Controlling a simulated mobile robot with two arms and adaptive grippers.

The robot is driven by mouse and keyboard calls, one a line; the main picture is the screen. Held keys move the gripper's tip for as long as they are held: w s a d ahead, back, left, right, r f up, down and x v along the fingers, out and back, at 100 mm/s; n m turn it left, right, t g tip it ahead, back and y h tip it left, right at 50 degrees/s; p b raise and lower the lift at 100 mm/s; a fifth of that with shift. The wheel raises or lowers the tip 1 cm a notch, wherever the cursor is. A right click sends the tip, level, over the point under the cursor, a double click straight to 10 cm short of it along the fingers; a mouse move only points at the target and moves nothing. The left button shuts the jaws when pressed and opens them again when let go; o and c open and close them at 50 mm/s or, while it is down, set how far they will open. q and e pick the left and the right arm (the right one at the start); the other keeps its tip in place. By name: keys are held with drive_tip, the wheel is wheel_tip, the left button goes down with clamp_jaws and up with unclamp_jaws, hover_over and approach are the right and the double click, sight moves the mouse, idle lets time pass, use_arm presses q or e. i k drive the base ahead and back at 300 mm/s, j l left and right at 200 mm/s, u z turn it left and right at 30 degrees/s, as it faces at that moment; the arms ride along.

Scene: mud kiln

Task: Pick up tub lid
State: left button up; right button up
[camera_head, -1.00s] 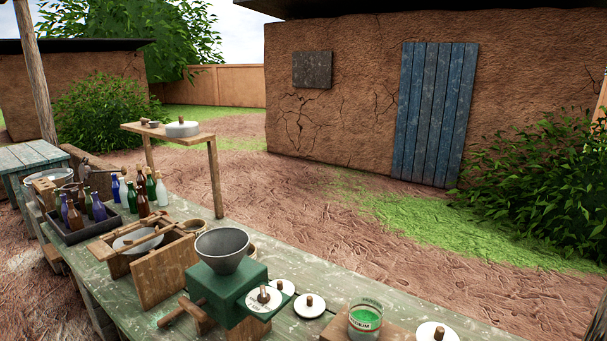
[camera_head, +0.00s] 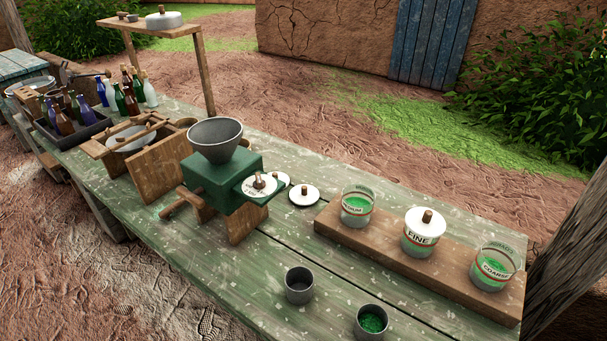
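A white round lid with a wooden knob (camera_head: 304,197) lies flat on the green table, right of the green grinder. A second white lid (camera_head: 284,179) lies beside it, partly hidden by the grinder's white dial. A third white lid (camera_head: 425,222) sits on the glass tub marked FINE (camera_head: 420,243). The tub at the left of the wooden board (camera_head: 357,207) and the tub marked COARSE (camera_head: 492,268) are open, with green grains inside. Neither of my grippers is in view.
The green grinder (camera_head: 215,187) with its grey hopper stands left of the lids. Two grey cups (camera_head: 299,285) (camera_head: 372,322) stand at the front; one holds green grains. A crate of bottles (camera_head: 75,130) is at the left. A wooden post (camera_head: 570,240) rises at the right.

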sight(305, 195)
drive_tip(key=z, duration=0.75)
drive_tip(key=j+z, duration=1)
drive_tip(key=k+j+z, duration=0.1)
drive_tip(key=j+z, duration=0.4)
